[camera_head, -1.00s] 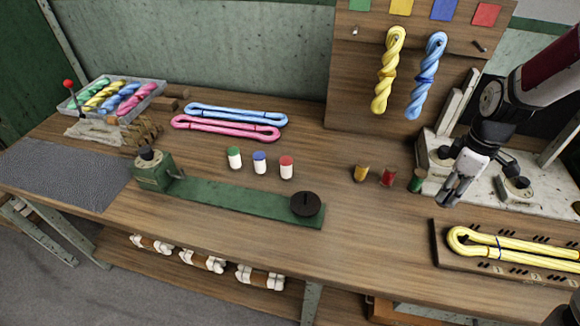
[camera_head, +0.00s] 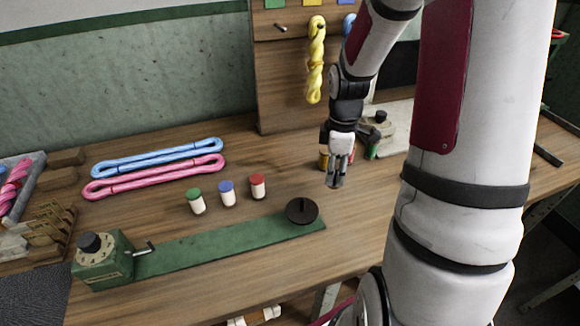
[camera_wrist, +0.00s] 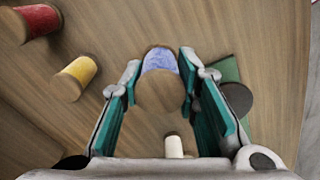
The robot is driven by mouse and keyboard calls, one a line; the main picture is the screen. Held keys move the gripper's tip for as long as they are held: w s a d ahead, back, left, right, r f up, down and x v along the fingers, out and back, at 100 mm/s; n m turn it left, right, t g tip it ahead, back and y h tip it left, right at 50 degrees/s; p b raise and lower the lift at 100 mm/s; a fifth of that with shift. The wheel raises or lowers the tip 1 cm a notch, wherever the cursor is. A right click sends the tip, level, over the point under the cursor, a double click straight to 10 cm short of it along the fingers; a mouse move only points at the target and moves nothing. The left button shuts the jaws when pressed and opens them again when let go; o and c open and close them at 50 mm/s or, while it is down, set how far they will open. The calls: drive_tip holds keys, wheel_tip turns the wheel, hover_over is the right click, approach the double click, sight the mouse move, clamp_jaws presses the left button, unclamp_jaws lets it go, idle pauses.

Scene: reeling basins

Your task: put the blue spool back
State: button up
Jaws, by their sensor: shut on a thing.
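The blue spool (camera_wrist: 160,62), with a pale wooden end, sits between the fingertips of my gripper (camera_wrist: 158,75) in the wrist view. My gripper is shut on it. In the head view my gripper (camera_head: 335,182) points down over the table, near the yellow spool (camera_head: 323,161); the blue spool is not clear there. The yellow spool (camera_wrist: 75,78) and red spool (camera_wrist: 40,22) stand at the left in the wrist view. The green spool (camera_head: 371,151) stands right of my gripper in the head view.
Three white containers with green (camera_head: 195,200), blue (camera_head: 227,193) and red (camera_head: 258,187) tops stand left of my gripper. A green strip (camera_head: 210,248) carries a dark disc (camera_head: 302,211). A wooden board (camera_head: 280,80) with hanging hanks stands behind. Bare table lies before the disc.

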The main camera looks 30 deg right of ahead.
drive_tip(key=w+a, duration=0.1)
drive_tip(key=w, duration=0.3)
drive_tip(key=w+a, duration=0.1)
drive_tip(key=w, duration=0.2)
drive_tip(key=w+a+f, duration=0.1)
drive_tip(key=w, duration=0.3)
drive_tip(key=shift+w+a+f, duration=0.1)
drive_tip(key=shift+w, duration=0.35)
drive_tip(key=shift+f, duration=1.75)
drive_tip(key=shift+f, duration=0.15)
drive_tip(key=o, duration=1.2)
drive_tip(key=shift+c, duration=0.2)
